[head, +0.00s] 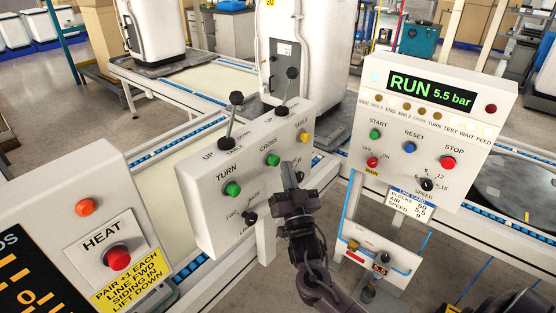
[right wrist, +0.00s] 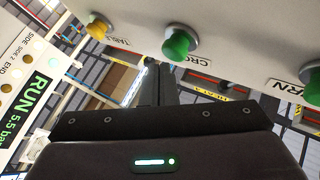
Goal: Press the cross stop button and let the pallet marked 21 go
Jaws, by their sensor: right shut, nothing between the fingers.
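The grey control box (head: 215,215) carries labels TURN, CROSS and TABLE. The green button by CROSS (head: 272,160) also shows in the right wrist view (right wrist: 178,42). A green button by TURN (head: 232,188) and a yellow button by TABLE (head: 304,137) flank it. My right gripper (head: 289,172) is shut and empty, its tips in front of the box face, just below and right of the CROSS button; contact with the box cannot be told. It hides part of the face. I cannot read a 21 on any pallet. My left gripper is not in view.
Two levers with black knobs (head: 236,98) (head: 292,73) stand on the box. A RUN panel (head: 450,140) with a red STOP button (head: 448,162) is at right. A HEAT box (head: 75,220) is at left. White machines (head: 310,50) stand on the line behind.

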